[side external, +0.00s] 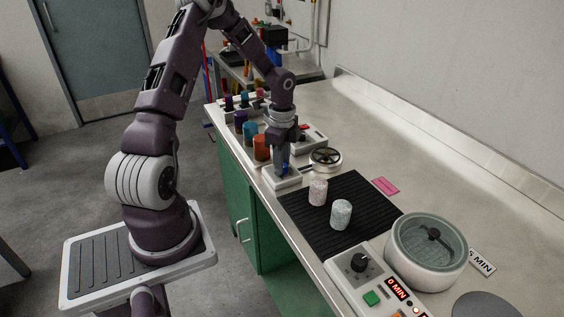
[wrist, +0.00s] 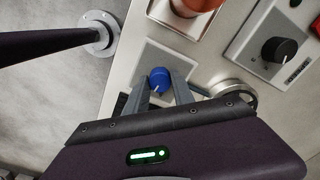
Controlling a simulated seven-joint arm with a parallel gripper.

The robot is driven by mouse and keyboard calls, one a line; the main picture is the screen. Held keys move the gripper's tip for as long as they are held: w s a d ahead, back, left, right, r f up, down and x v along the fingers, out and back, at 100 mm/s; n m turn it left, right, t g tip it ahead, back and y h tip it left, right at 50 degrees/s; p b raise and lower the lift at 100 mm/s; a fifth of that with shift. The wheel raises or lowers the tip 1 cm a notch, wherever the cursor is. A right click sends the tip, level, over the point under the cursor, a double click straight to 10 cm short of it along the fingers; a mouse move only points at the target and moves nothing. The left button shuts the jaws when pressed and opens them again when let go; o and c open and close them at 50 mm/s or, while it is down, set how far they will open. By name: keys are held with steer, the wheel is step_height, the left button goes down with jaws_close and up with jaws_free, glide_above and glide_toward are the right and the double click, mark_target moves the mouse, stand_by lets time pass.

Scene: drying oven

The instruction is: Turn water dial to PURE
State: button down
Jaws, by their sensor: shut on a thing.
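The water dial is a blue knob (wrist: 159,80) with a pale pointer mark, on a light grey panel, seen in the wrist view. In the side external view its white base (side external: 282,178) sits near the front edge of the bench, and the knob is mostly hidden by my gripper. My gripper (wrist: 160,95) points down over it, with one finger on each side of the knob, shut on it. It also shows in the side external view (side external: 284,168). I cannot read any PURE label in either view.
An orange cylinder (side external: 261,147) stands close behind the dial. A box with a black knob (wrist: 279,49) and a round metal fitting (side external: 325,157) are nearby. A black ribbed mat (side external: 365,193) holds two speckled cylinders. The bench along the wall is clear.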

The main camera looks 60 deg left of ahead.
steer(key=shift+m, duration=2.2)
steer(key=c, duration=1.1)
jaws_free()
step_height(320, 180, up, 7)
steer(key=shift+r, duration=0.1)
